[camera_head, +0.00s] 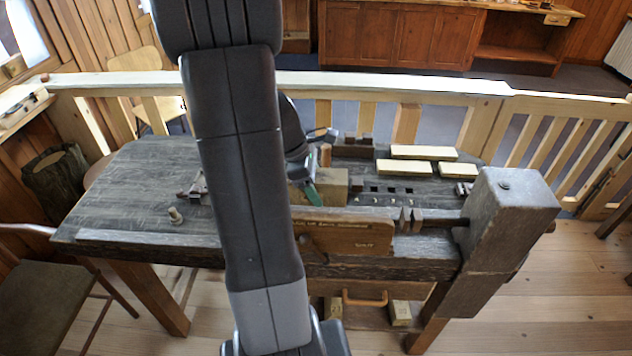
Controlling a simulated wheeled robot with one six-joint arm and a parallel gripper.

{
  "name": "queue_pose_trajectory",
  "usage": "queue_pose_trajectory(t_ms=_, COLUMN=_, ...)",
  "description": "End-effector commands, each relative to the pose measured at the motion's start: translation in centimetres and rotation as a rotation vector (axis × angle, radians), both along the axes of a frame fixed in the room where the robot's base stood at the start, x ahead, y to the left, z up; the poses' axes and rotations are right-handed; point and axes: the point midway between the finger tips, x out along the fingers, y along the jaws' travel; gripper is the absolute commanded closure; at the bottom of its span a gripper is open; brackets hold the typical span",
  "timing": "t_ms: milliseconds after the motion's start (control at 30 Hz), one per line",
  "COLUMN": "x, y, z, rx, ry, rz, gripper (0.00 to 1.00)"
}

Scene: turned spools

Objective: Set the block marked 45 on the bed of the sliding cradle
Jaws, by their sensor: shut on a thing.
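My gripper (311,188) is partly hidden behind my own arm, above the right half of the workbench. A green edge shows at its lower end. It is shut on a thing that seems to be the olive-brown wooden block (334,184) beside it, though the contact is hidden. No number 45 can be read on any block. I cannot clearly make out the sliding cradle; a lettered wooden board (362,236) stands along the bench's front edge, below and right of my gripper.
The dark workbench (130,180) is mostly clear on its left. Pale yellow blocks (424,152) lie at the back right, with dark wooden pieces (352,148) nearby. A large grey wooden vise jaw (508,222) stands at the right end. A small knob (175,216) stands at the left.

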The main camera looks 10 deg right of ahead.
Motion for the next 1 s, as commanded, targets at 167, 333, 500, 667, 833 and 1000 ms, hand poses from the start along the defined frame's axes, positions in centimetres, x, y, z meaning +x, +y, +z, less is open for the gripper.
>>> queue_pose_trajectory(t_ms=167, x=0.0, y=0.0, z=-1.9, rx=-0.001, ry=0.0, rz=0.0, gripper=0.71)
queue_pose_trajectory(t_ms=333, x=0.0, y=0.0, z=-3.2, rx=-0.001, ry=0.0, rz=0.0, gripper=0.71)
queue_pose_trajectory(t_ms=500, x=0.0, y=0.0, z=-4.6, rx=-0.001, ry=0.0, rz=0.0, gripper=0.71)
queue_pose_trajectory(t_ms=667, x=0.0, y=0.0, z=-5.8, rx=-0.001, ry=0.001, rz=0.0, gripper=0.71)
queue_pose_trajectory(t_ms=833, x=0.0, y=0.0, z=-7.1, rx=-0.001, ry=0.0, rz=0.0, gripper=0.71)
queue_pose_trajectory(t_ms=1000, x=0.0, y=0.0, z=-8.5, rx=-0.001, ry=0.0, rz=0.0, gripper=0.71)
